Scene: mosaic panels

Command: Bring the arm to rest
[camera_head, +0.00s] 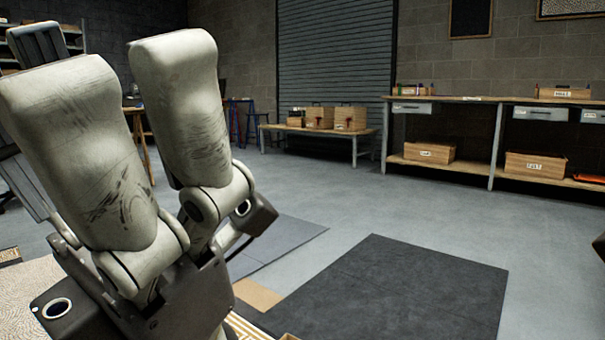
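My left gripper (118,68) fills the left of the head view, very close to the camera. Its two large, worn off-white fingers stand up side by side with a gap between them, and nothing shows between them. Its dark grey base is at the bottom left, and a dark grey part shows behind the fingers at the upper left. A small dark piece at the right edge, perhaps part of my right gripper (599,245), is mostly cut off by the frame.
A patterned panel (30,284) lies below my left gripper. A dark mat (395,290) and a grey mat (275,243) lie on the floor. A low bench (361,133) with wooden boxes and a long workbench (470,99) stand at the back. The middle floor is clear.

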